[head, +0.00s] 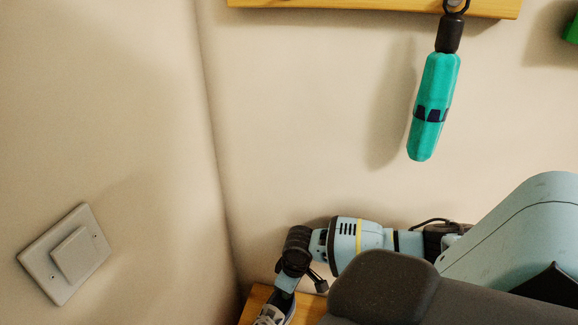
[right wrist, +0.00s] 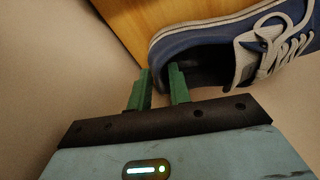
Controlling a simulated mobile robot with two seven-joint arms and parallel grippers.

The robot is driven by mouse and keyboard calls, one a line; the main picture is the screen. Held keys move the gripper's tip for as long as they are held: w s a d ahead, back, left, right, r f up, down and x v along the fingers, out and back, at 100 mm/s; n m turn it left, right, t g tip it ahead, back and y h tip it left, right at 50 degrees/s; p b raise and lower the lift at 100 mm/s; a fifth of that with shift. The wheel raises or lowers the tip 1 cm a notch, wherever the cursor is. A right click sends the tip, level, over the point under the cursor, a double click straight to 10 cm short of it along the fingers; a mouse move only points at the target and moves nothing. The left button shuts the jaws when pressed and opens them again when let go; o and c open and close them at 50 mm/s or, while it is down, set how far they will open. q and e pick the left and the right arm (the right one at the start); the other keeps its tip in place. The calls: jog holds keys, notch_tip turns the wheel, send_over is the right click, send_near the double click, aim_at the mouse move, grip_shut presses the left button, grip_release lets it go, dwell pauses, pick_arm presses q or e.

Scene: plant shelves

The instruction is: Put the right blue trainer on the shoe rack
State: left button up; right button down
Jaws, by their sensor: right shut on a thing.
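The blue trainer (right wrist: 205,32) has white laces and a pale sole edge, and fills the upper right of the right wrist view. In the head view only part of the trainer (head: 272,315) shows at the bottom edge. My right gripper (right wrist: 160,71) is shut on the trainer's heel wall, with one green finger on each side of it. The gripper (head: 286,284) also shows above the trainer in the head view. A wooden surface (head: 312,306) lies under or behind the trainer; I cannot tell whether it is the shoe rack or whether they touch. My left gripper is out of view.
A wall corner runs down left of my right arm, with a light switch (head: 66,254) on the left wall. A teal umbrella (head: 434,105) hangs from a wooden board (head: 375,6) above the arm. The wall between them is bare.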

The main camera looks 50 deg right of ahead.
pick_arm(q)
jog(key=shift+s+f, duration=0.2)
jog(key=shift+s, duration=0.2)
pick_arm(e)
jog(key=shift+f, duration=0.4)
jog(key=c, duration=1.3)
grip_release()
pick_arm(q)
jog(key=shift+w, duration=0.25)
pick_arm(e)
jog(key=shift+o, duration=0.5)
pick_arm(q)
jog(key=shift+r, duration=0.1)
